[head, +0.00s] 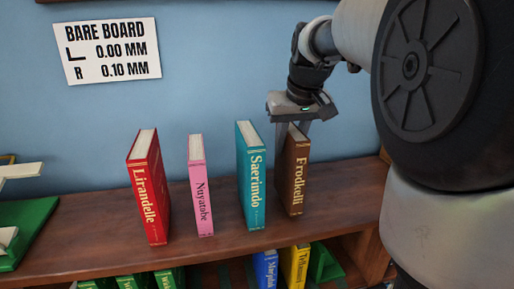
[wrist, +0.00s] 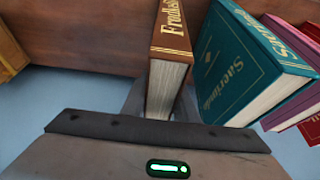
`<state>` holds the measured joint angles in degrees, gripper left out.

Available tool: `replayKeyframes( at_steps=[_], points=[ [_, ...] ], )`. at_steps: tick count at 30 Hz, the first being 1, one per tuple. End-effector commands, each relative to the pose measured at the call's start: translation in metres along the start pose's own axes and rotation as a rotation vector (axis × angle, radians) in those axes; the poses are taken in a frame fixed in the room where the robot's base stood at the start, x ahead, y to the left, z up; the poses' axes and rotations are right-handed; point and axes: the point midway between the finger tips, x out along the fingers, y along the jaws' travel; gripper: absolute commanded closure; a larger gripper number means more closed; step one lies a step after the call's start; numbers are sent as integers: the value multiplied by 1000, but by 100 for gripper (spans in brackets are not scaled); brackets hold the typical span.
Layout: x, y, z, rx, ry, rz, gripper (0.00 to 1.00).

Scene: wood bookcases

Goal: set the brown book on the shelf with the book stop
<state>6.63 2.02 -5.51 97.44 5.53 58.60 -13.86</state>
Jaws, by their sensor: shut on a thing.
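The brown book (head: 293,172), lettered Frodkelli, stands upright on the top board of the bookcase (head: 340,187), at the right end of a spaced row. My gripper (head: 298,125) comes from above and is shut on the upper part of this book. In the wrist view the brown book (wrist: 168,75) sits between the fingers, beside the teal book. Whether its foot touches the board is hard to tell. A green piece (head: 322,262) right of the yellow book on the lower shelf may be a book stop; it is partly hidden under the board's edge.
Red (head: 148,188), pink (head: 200,187) and teal (head: 251,175) books stand left of the brown one. Blue (head: 265,270) and yellow (head: 295,265) books and several green ones (head: 130,281) show below. A green object (head: 25,230) lies at far left. A sign (head: 107,50) hangs behind.

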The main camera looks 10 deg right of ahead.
Motion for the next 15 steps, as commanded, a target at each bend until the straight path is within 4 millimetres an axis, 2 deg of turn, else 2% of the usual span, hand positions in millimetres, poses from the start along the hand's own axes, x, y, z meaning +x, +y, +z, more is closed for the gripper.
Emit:
replayKeyframes(
  at_steps=[3,14,15],
  points=[
    [11,0,4,0,3,0,100],
    [15,0,6,0,3,0,100],
    [15,0,6,0,0,0,69]
  ],
)
